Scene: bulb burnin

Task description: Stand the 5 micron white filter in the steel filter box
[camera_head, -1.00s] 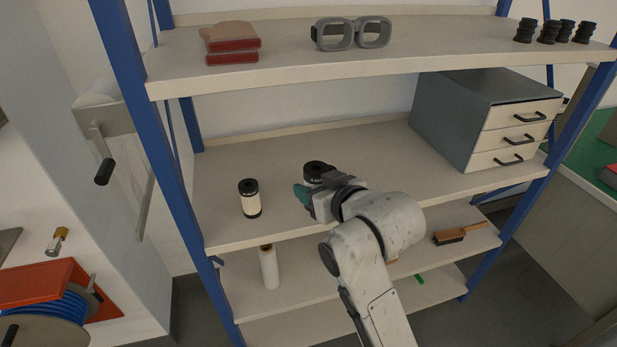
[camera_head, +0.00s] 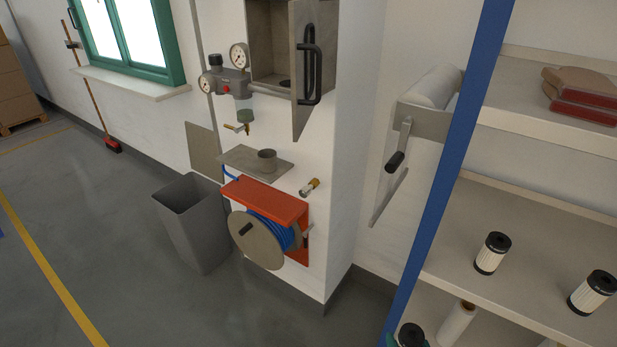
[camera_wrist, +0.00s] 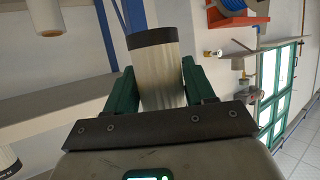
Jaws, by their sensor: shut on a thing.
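A white pleated filter with a black end cap (camera_wrist: 160,75) is clamped between the teal fingers of my gripper (camera_wrist: 158,85) in the wrist view. The head view shows its dark top (camera_head: 411,334) at the bottom edge, with the rest cut off. I cannot read a micron mark on it. The steel filter box (camera_head: 270,40) is on the white wall. Its door (camera_head: 312,75) hangs open, with a black handle, and a dark round spot shows on its floor. Two similar filters (camera_head: 492,253) (camera_head: 592,293) stand upright on the shelf, apart from my gripper.
A blue rack post (camera_head: 440,190) stands between my gripper and the box. A crank roll holder (camera_head: 430,95), an orange hose reel (camera_head: 265,225), a metal ledge with a cup (camera_head: 245,157) and gauges (camera_head: 238,57) project from the walls. A grey bin (camera_head: 190,220) stands on open floor.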

